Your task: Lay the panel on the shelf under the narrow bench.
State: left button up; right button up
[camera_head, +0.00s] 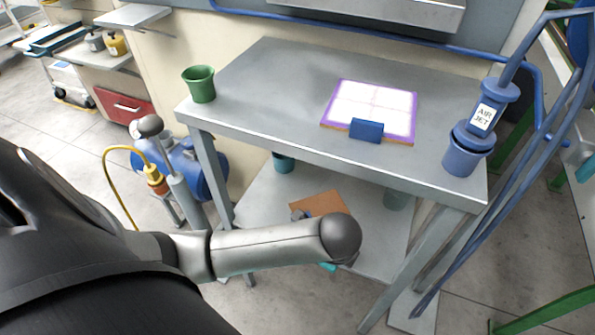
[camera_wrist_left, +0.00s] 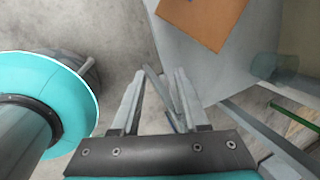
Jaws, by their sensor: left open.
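A flat brown panel (camera_head: 318,203) lies on the grey lower shelf (camera_head: 375,245) under the narrow bench (camera_head: 265,75). My left forearm hides its near edge in the head view. In the left wrist view the panel (camera_wrist_left: 205,18) shows at the top, on the shelf (camera_wrist_left: 190,65), beyond the fingertips and apart from them. My left gripper (camera_wrist_left: 158,76) is open, with nothing between its fingers; its fingers are not clear in the head view. A white, purple-bordered board (camera_head: 372,103) with a blue block (camera_head: 367,130) lies on the bench top. My right gripper is not in view.
A green cup (camera_head: 199,84) stands at the bench's left end, a blue holder (camera_head: 468,150) with the air jet at its right. A teal cup (camera_head: 283,162) and a greenish vessel (camera_head: 396,200) are under the top. Bench legs (camera_head: 212,180) flank the shelf.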

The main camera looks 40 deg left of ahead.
pick_arm(q)
jog(key=s+a+f+n+h, duration=0.1)
jog(key=s+f+n, duration=0.8)
jog(key=n, duration=0.6)
jog(key=s, duration=0.2)
jog(key=shift+s+a+f, duration=0.15)
jog(key=shift+s+a, duration=0.05)
jog(key=shift+s, duration=0.15)
jog(key=shift+p, duration=0.35)
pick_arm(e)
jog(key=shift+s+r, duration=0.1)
